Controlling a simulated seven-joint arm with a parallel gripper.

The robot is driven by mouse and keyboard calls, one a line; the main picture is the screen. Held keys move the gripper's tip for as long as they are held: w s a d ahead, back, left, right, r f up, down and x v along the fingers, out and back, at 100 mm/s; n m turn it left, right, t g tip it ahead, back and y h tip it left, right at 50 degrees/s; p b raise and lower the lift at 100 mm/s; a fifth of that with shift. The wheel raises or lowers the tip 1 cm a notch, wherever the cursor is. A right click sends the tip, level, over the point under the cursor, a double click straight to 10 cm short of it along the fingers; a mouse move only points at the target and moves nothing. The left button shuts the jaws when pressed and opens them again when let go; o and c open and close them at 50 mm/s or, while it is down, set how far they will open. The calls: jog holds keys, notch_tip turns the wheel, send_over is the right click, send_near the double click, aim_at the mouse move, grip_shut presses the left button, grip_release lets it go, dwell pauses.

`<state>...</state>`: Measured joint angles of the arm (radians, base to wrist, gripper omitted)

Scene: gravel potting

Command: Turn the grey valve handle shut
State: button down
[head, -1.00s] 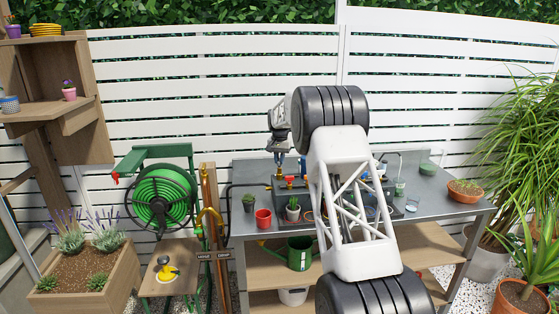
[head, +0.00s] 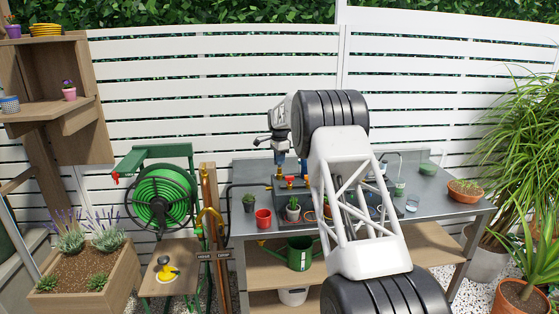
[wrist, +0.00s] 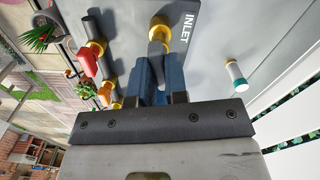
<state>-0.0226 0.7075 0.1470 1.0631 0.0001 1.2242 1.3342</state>
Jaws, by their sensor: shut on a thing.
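The grey valve handle (wrist: 157,47) shows in the wrist view between my blue fingertips, beside a brass fitting and the white word INLET. My gripper (wrist: 158,72) is shut on it; the fingers hide much of the handle. In the head view my gripper (head: 280,159) reaches down over the fittings at the back left of the grey bench (head: 440,195). The handle cannot be made out there, and its exact angle to the pipe is hard to tell.
A red handle (wrist: 87,62) on brass fittings sits close left of my fingers in the wrist view. A small white cylinder with a teal end (wrist: 236,75) is to the right. A red pot (head: 263,218) and small plants stand at the bench's front left.

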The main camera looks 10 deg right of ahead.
jog(key=shift+r+m, duration=0.1)
jog(key=shift+m, duration=1.4)
jog(key=c, duration=1.1)
grip_release()
jog(key=shift+c, duration=0.2)
jog(key=shift+r, duration=3.85)
jog(key=shift+r, duration=0.1)
